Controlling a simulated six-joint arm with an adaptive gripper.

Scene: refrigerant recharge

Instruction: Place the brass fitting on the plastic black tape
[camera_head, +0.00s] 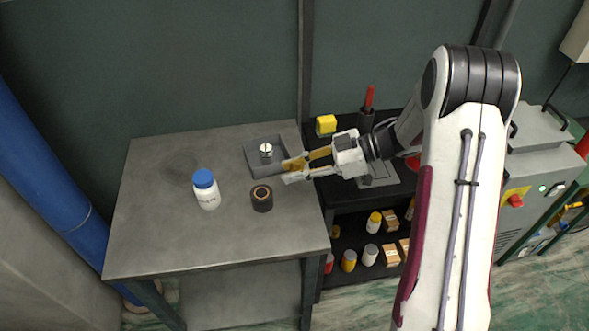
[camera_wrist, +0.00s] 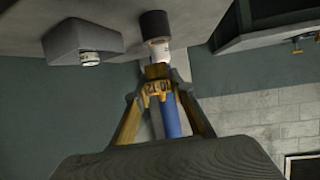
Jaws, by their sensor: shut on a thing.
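My gripper (camera_head: 292,172) is shut and reaches in from the right, above the table by the grey tray's right corner. In the wrist view its fingertips (camera_wrist: 158,72) come together around a small yellow-orange piece (camera_wrist: 160,90), which looks like the brass fitting; the fingers hide much of it. The black tape (camera_head: 262,198) is a dark roll with a brown core, upright on the table. It stands left of and below my gripper in the head view, apart from it. The tape also shows at the top of the wrist view (camera_wrist: 154,24).
The grey tray (camera_head: 250,163) holds a small silvery part (camera_head: 266,150). A white bottle with a blue cap (camera_head: 206,190) stands left of the tape. The table's (camera_head: 160,240) front is clear. A black shelf unit with a yellow block (camera_head: 326,124) adjoins on the right.

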